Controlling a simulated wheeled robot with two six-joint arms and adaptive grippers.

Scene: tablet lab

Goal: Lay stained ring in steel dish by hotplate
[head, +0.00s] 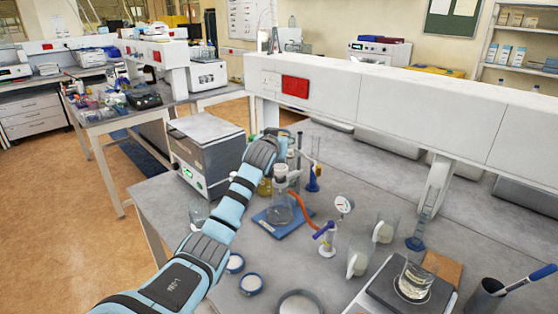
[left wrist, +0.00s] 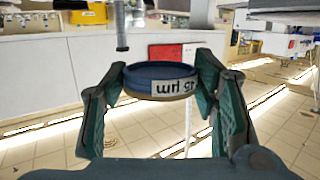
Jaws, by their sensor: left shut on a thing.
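My left gripper (left wrist: 160,85) is shut on a dark blue ring (left wrist: 160,72) with a white label that appears upside down. The ring is held level between the two fingertips, off any surface; I cannot make out a stain. In the head view my left gripper (head: 268,140) reaches over the back of the bench, and the ring is hidden there. A round metal-rimmed dish (head: 300,293) lies at the bottom edge, left of a flat square device (head: 370,309) bearing a beaker (head: 414,279); this may be the hotplate. My right gripper is not in view.
Two small blue-rimmed rings (head: 235,263) (head: 251,284) lie left of the dish. A flask stand (head: 280,222), gauge (head: 344,204) and two white-filled cups (head: 358,262) (head: 384,230) stand behind. A grey box with a display (head: 205,145) is at left. A pen cup (head: 487,298) stands right.

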